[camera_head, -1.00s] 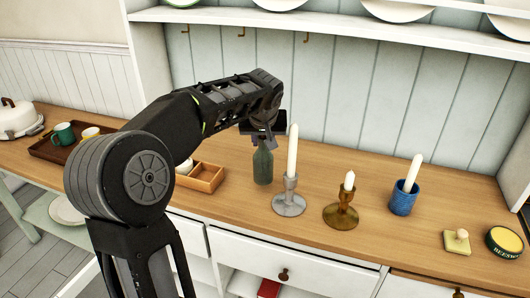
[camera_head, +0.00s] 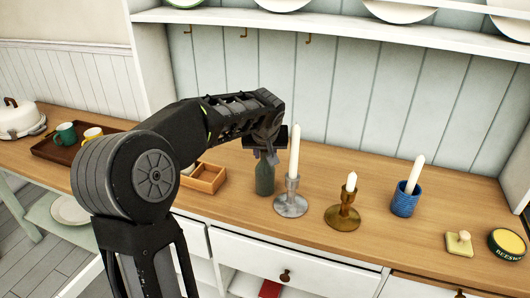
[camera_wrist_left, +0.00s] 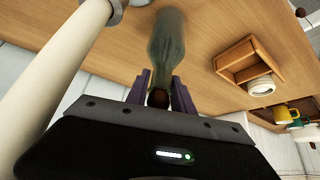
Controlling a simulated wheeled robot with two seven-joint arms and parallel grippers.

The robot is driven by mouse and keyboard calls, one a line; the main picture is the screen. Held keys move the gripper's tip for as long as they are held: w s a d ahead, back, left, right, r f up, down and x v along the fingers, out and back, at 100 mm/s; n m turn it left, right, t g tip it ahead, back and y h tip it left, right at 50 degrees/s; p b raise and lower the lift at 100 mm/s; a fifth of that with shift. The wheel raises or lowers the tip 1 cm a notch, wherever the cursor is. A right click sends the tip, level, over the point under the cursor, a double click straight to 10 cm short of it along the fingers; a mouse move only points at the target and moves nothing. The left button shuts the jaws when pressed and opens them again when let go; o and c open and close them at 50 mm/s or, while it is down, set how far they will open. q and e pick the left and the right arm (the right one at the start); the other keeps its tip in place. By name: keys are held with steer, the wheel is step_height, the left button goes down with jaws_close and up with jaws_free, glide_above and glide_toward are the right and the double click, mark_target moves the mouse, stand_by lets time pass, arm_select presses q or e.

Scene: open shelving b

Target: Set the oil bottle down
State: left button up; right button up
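The dark green oil bottle (camera_head: 264,180) is upright at the counter, between the wooden box and the silver candlestick. My left gripper (camera_head: 265,155) is above it, with its fingers shut around the neck. In the left wrist view the bottle (camera_wrist_left: 166,40) runs away from the fingers (camera_wrist_left: 160,82), its stopper between them and its base over the wood. The base looks at or very near the counter (camera_head: 235,207); I cannot tell whether it touches. My right gripper is in no view.
A silver candlestick (camera_head: 291,202) with a tall white candle (camera_head: 294,150) stands close right of the bottle. A brass candlestick (camera_head: 343,217) and a blue cup (camera_head: 405,202) with a candle are further right. The wooden box (camera_head: 210,180) is to the left. Bare wood lies between these.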

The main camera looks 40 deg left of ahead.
arm_select(q)
steer(key=o, duration=0.4)
steer(key=shift+r, duration=0.25)
steer(key=v, duration=1.2)
steer(key=shift+b, duration=0.45)
steer(key=shift+o, duration=0.3)
steer(key=shift+f, duration=0.1)
